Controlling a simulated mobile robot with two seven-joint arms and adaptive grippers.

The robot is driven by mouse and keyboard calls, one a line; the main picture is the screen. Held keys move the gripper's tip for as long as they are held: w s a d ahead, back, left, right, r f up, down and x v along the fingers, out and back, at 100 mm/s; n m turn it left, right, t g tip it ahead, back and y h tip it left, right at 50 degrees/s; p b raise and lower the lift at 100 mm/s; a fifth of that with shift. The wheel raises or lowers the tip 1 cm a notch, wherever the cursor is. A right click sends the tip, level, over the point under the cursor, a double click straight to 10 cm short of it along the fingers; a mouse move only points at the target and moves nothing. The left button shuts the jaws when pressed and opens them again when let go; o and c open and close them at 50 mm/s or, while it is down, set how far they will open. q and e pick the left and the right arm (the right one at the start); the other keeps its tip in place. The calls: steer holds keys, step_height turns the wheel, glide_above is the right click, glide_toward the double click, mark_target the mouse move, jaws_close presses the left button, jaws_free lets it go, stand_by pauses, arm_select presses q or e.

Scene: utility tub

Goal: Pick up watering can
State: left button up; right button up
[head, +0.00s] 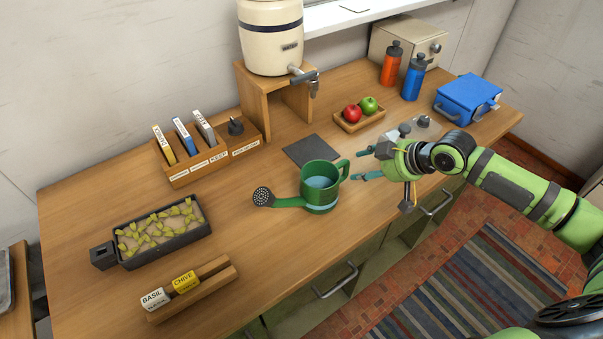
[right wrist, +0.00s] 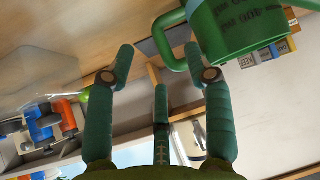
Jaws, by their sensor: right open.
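The green watering can (head: 321,199) stands upright on the wooden counter, with pale blue inside. Its spout, with a round perforated rose, points left, and its handle (head: 343,168) faces right. My right gripper (head: 361,171) is open and empty just right of the handle, fingers pointing left towards it. In the right wrist view the can (right wrist: 240,30) is at upper right, and its handle loop (right wrist: 167,42) shows beyond and between the spread fingertips (right wrist: 158,62). I cannot tell whether a finger touches it. My left gripper is not in view.
A dark mat (head: 312,151) lies behind the can. A wooden tray (head: 360,119) with apples, bottles (head: 390,63) and a blue box (head: 468,97) stand further right. A planter (head: 165,235) and label rack (head: 195,290) are left. Bare counter lies around the can.

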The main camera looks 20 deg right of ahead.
mark_target(347, 167)
steer(key=shift+w+a, duration=0.15)
steer(key=shift+w, duration=0.6)
steer(key=shift+w+a, duration=0.2)
steer(key=shift+w, duration=0.05)
steer(key=shift+a+f+p, duration=0.1)
steer(key=shift+f+p, duration=0.1)
steer(key=shift+p, duration=0.25)
steer(key=shift+p+x, duration=0.85)
steer(key=shift+x, duration=0.15)
steer(key=x, duration=0.2)
steer(key=shift+w+f, duration=0.2)
steer(key=shift+f, duration=0.1)
steer(key=shift+w+a+f, duration=0.15)
steer(key=shift+f, duration=0.05)
jaws_close()
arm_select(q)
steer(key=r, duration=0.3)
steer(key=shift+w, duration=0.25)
